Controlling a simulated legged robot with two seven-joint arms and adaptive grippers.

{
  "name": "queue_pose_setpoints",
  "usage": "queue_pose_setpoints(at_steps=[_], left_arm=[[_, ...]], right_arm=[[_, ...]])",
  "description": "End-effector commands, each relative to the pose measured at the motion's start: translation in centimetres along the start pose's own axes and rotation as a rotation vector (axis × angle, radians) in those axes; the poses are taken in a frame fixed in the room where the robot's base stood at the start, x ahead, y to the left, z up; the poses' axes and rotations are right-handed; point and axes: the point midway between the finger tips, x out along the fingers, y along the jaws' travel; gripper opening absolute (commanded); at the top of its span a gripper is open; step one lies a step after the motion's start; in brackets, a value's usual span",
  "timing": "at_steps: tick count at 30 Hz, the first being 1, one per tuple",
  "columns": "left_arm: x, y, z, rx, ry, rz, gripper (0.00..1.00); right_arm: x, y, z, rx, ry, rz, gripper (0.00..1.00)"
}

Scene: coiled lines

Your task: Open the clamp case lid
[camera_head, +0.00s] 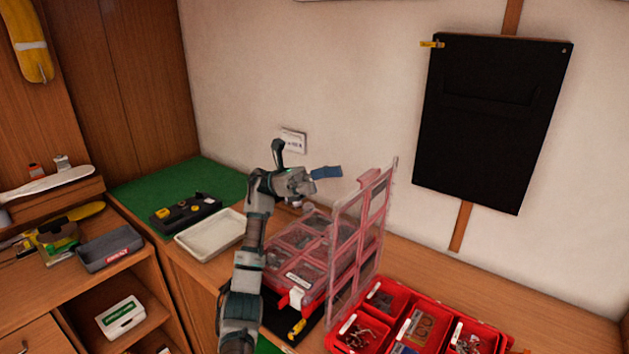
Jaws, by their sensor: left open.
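The clamp case, taken to be the red compartment case (312,283), sits on the bench right of my left arm. Its clear, pink-framed lid (364,240) stands roughly upright along the right side. Compartments with a pale label show inside, and a white latch (296,298) is at the front. My left gripper (308,160) is above the case's back left part, left of the lid and apart from it. Its fingers are spread wide, one dark and pointing up, one blue-tipped and pointing right. They hold nothing. My left arm hides the case's left side. My right gripper is not in view.
A second red box (402,322) with filled compartments lies open right of the lid. A white tray (212,235) and a black tool case (185,213) lie left of my arm near a green mat (180,182). A black panel (492,122) hangs on the wall.

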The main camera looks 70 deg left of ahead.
Motion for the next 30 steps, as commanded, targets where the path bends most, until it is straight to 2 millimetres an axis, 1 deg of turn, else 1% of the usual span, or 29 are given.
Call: queue_pose_setpoints(at_steps=[1, 3, 6, 8, 25, 30], left_arm=[[-1.0, 0.1, 0.1, -0.001, -0.001, 0.003, 0.88], [-2.0, 0.1, 0.0, -0.002, 0.000, 0.003, 0.88], [-2.9, 0.1, 0.0, -0.001, 0.001, 0.001, 0.88], [-3.2, 0.0, 0.0, 0.000, 0.003, 0.000, 0.88], [-3.4, 0.1, -0.1, -0.001, 0.002, 0.000, 0.88], [-3.4, 0.0, 0.0, 0.000, 0.002, 0.000, 0.88]], right_arm=[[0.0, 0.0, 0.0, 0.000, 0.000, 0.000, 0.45], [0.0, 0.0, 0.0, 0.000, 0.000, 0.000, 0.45], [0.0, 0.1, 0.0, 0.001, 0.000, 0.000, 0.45], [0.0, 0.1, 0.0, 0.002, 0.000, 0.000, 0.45], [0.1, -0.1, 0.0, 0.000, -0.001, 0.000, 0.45], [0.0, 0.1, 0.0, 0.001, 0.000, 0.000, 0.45]])
